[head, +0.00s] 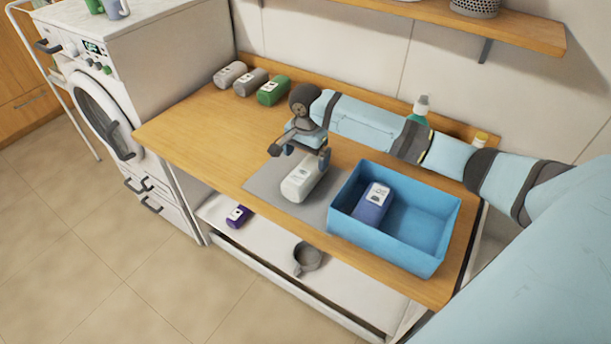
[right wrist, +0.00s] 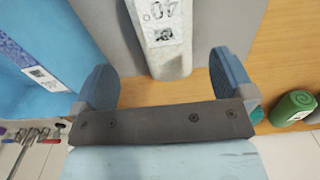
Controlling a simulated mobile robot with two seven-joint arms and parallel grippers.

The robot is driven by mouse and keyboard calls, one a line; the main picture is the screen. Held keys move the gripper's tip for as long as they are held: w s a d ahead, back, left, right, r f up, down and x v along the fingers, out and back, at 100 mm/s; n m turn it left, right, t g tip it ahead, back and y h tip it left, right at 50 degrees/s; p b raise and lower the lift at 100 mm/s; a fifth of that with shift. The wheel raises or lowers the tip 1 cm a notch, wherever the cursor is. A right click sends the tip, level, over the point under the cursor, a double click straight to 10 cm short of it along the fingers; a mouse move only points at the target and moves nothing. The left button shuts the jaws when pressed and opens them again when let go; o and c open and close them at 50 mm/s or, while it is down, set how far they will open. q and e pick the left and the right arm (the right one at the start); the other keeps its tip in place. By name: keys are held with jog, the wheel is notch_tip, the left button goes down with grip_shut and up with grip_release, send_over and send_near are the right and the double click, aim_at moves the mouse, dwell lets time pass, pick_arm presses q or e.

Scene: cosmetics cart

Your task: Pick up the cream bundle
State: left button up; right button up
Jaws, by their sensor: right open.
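The cream bundle (head: 299,181) lies on a grey mat (head: 266,183) on the wooden top, left of the blue crate. My right gripper (head: 307,156) is open at the bundle's far end. In the right wrist view the cream bundle (right wrist: 160,38) carries a white label with printing. Its near end lies between the two spread fingers of the right gripper (right wrist: 163,72), with a gap on each side. I cannot tell exactly how far the fingers are above the mat. My left gripper is not in view.
A blue crate (head: 398,244) holds a blue bundle (head: 371,204). Grey bundles (head: 231,74) and a green bundle (head: 273,90) lie at the back left. Bottles (head: 421,108) stand behind my arm. A purple bundle (head: 238,216) and a grey mug (head: 307,257) are on the lower shelf.

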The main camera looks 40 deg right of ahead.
aim_at(305, 170)
jog(key=f, duration=0.8)
jog(key=shift+w+p, duration=0.3)
jog(key=shift+p, duration=0.1)
jog(key=c, duration=1.1)
jog(key=shift+r, duration=0.15)
notch_tip(305, 170, up, 20)
jog(key=b, duration=0.1)
